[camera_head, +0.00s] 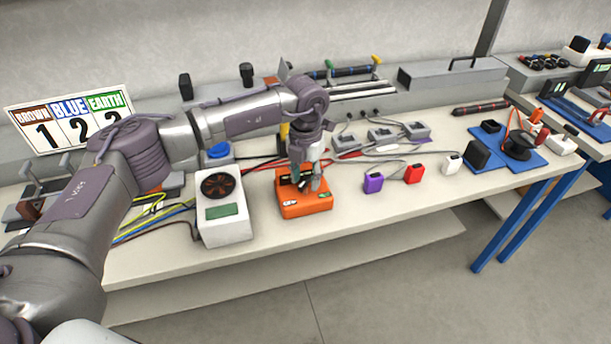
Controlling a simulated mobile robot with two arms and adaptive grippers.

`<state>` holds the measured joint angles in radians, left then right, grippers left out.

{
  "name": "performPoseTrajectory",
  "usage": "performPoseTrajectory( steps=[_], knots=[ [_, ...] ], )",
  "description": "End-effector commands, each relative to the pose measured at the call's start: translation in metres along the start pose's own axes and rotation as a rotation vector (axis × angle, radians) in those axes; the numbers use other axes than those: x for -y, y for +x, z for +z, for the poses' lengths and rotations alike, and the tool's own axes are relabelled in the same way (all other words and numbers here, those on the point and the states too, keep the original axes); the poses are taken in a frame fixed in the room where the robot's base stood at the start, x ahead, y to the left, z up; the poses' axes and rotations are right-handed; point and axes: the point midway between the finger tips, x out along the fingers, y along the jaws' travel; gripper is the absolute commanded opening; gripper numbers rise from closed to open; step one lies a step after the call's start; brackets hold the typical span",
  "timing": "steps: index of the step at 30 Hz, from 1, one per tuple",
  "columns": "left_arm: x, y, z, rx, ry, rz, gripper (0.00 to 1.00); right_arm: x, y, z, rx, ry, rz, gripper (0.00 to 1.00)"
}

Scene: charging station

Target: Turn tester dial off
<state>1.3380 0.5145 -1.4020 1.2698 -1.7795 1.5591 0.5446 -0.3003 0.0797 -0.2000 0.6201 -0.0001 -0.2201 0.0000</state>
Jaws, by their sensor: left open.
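My left gripper (311,180) reaches down from above to an orange box (306,205) near the front of the bench. Its fingers are open and point down over the box's top face. The gripper hides part of that top, and I cannot tell whether the fingers touch a dial there. Left of it stands a white device (226,223) with a round dark disc (217,185) on top and a green display. Which of the two is the tester is not marked clearly, and no dial setting is readable. My right gripper is not in view.
Purple (373,183), red (413,173) and white (452,163) small blocks stand right of the orange box. Grey sockets (382,136) with cables lie behind. A blue button (217,150) and loose coloured wires are at left. A number sign (70,122) stands behind. The bench's front strip (400,208) is clear.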

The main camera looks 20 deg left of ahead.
Motion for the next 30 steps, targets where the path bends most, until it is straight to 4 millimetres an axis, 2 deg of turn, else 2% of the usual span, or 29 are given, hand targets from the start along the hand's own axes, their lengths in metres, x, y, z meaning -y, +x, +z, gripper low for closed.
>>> performPoseTrajectory(
  steps=[5, 8, 18, 21, 25, 30],
  knots=[
    [0.0, -0.004, 0.0, 0.001, -0.001, 0.0, 0.42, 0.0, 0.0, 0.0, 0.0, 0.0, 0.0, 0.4],
    [0.0, -0.017, 0.001, 0.002, 0.0, 0.0, 0.42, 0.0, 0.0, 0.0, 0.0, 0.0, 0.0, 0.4],
    [0.0, -0.087, 0.001, 0.003, 0.0, 0.0, 0.42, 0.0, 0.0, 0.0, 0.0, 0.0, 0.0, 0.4],
    [0.0, -0.103, 0.001, 0.003, 0.0, 0.001, 0.42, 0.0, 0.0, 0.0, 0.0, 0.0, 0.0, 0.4],
    [0.0, -0.115, 0.001, 0.001, 0.0, 0.0, 0.42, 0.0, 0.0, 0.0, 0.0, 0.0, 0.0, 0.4],
    [0.0, -0.12, 0.0, 0.0, 0.001, 0.0, 0.42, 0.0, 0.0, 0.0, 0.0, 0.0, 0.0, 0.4]
  ],
)
